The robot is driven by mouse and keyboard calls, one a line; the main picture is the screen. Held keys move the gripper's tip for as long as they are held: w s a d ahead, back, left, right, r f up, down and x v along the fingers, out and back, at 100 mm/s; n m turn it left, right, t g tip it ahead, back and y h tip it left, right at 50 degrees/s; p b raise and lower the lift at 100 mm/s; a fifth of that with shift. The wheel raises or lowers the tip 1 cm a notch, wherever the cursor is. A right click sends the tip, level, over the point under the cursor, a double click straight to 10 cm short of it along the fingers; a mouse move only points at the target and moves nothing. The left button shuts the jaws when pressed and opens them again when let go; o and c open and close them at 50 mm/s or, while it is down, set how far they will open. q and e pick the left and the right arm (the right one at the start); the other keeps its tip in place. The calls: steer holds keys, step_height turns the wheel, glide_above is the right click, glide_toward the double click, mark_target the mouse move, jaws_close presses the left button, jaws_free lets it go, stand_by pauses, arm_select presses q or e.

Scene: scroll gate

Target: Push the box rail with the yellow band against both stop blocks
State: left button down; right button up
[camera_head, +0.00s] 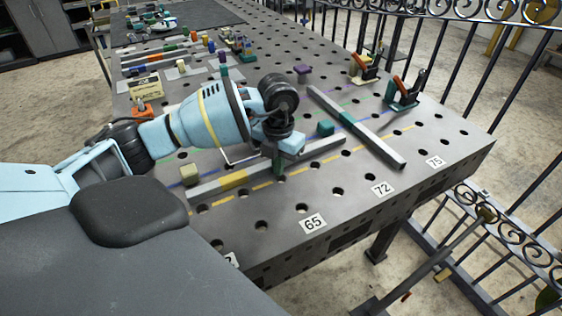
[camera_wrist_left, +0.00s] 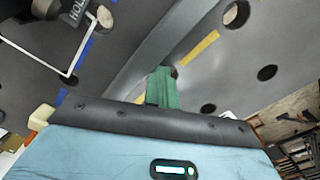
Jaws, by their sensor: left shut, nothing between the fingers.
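The box rail with the yellow band (camera_head: 312,152) is a long grey bar on the perforated table, with its yellow band near its left end. It also shows in the wrist view (camera_wrist_left: 165,45). A cream block (camera_head: 188,174) stands behind its left end and a teal block (camera_head: 326,128) behind its right part; I cannot tell whether either touches it. My left gripper (camera_head: 279,168) points down at the rail's near side, shut and empty. Its green fingers (camera_wrist_left: 162,88) are close beside the rail in the wrist view; contact is unclear. My right gripper is not in view.
Another grey rail with a teal band (camera_head: 375,140) lies to the right. Toggle clamps (camera_head: 405,92) stand at the far right edge. A purple block (camera_head: 302,70) and an orange-based sign (camera_head: 145,105) stand farther back. The near strip with number labels is clear.

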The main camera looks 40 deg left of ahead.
arm_select(q)
steer(key=shift+w+a, duration=0.25)
steer(key=shift+a, duration=0.4)
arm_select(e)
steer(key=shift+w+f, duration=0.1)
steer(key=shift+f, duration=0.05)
arm_select(q)
steer(key=shift+w+a, duration=0.25)
steer(key=shift+a, duration=0.45)
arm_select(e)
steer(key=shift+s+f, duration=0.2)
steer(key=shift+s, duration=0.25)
arm_select(q)
steer(key=shift+w+a+b, duration=0.1)
steer(key=shift+a+b, duration=0.1)
steer(key=shift+b, duration=0.1)
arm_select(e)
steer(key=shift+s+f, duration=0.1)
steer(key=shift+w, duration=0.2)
arm_select(q)
steer(key=shift+s+d+p, duration=0.2)
steer(key=shift+d+p, duration=0.1)
steer(key=shift+d, duration=0.2)
steer(key=shift+s+d, duration=0.2)
steer(key=shift+d, duration=0.35)
steer(key=shift+s+d, duration=0.1)
steer(key=shift+d, duration=0.05)
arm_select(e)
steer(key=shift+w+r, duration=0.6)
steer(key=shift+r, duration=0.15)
